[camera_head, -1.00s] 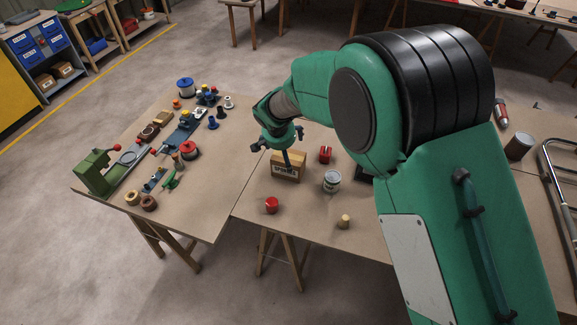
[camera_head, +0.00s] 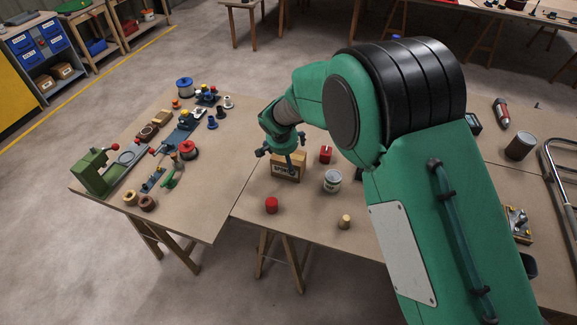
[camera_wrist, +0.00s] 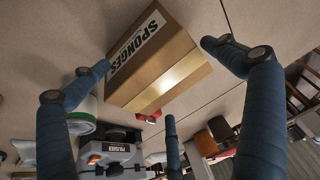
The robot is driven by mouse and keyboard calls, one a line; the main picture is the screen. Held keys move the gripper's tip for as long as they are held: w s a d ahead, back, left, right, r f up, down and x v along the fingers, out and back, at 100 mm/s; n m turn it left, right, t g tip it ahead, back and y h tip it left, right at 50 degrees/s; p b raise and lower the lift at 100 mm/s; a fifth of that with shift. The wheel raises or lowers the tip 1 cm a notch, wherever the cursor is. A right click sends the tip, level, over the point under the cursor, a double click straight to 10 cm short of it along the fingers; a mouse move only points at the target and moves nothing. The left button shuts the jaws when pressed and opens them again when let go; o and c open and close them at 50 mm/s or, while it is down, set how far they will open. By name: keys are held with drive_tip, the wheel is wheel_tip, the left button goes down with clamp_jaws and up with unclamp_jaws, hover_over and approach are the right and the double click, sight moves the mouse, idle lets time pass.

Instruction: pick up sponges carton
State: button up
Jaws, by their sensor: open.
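The sponges carton (camera_head: 287,168) is a brown cardboard box with a white "SPONGES" label, standing on the work table near its left part. In the wrist view the carton (camera_wrist: 160,62) lies ahead between the spread fingers, with its label and a strip of tape showing. My gripper (camera_head: 279,155) is over the carton's top in the head view, and one finger hides part of the label. In the wrist view my gripper (camera_wrist: 160,75) is open, its blue-wrapped fingers apart from one another. I cannot tell whether any finger touches the carton.
A red object (camera_head: 326,154) and a tin can (camera_head: 332,181) stand just right of the carton. A red cylinder (camera_head: 271,205) and a small tan cylinder (camera_head: 345,222) stand nearer the front edge. The left table (camera_head: 215,170) holds tools and spools.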

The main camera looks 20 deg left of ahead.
drive_tip(key=shift+f, duration=0.1)
idle(0.5)
drive_tip(key=c, duration=1.4)
drive_tip(key=shift+o, duration=0.2)
drive_tip(key=shift+r+p, duration=1.3)
drive_tip(key=shift+r, duration=3.75)
drive_tip(key=shift+w, duration=0.1)
